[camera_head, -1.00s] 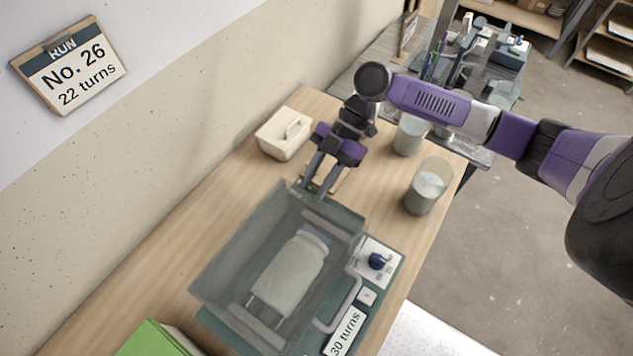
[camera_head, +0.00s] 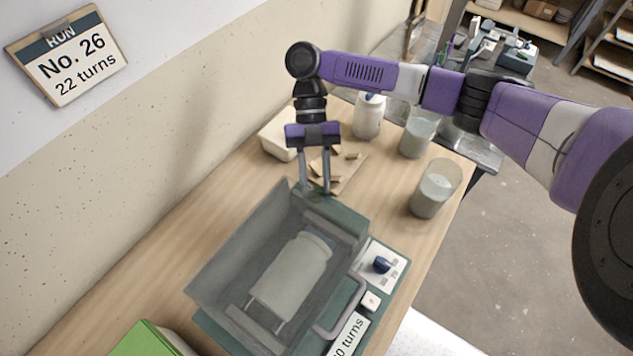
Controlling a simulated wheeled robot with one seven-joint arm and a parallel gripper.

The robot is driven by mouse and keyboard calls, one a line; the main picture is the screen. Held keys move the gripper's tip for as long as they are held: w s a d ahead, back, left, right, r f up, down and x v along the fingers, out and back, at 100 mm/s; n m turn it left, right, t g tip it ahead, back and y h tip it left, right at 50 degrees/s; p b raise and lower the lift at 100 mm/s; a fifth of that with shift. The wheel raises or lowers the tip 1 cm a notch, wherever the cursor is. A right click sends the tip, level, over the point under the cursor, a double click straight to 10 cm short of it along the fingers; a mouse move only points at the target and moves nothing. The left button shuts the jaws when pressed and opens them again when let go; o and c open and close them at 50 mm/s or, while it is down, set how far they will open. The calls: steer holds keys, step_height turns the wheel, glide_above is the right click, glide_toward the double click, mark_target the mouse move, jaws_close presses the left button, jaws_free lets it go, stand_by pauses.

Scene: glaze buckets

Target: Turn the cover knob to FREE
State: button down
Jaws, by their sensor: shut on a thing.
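The machine (camera_head: 340,215) has a teal-grey body with a clear cover (camera_head: 235,250) over a pale jar (camera_head: 292,272) lying on its side. My gripper (camera_head: 314,188) points down at the machine's far end, behind the cover. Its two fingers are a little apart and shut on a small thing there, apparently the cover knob. The fingertips hide it, and I cannot read its markings. A dark blue knob (camera_head: 382,264) sits on the white front panel, clear of my gripper. The cover looks closed, with a grey handle (camera_head: 345,312) at its near side.
Two glass containers (camera_head: 418,135) (camera_head: 434,190) stand to the right. A green box (camera_head: 146,340) is at the near left. A "22 turns" sign hangs on the wall.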

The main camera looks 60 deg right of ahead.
steer(key=shift+w+n+g+h, duration=0.1)
steer(key=shift+n+g+h, duration=0.2)
steer(key=shift+n, duration=0.3)
steer(key=c, duration=1.3)
jaws_free()
steer(key=b+v, duration=0.2)
steer(key=v, duration=0.6)
steer(key=shift+f, duration=0.1)
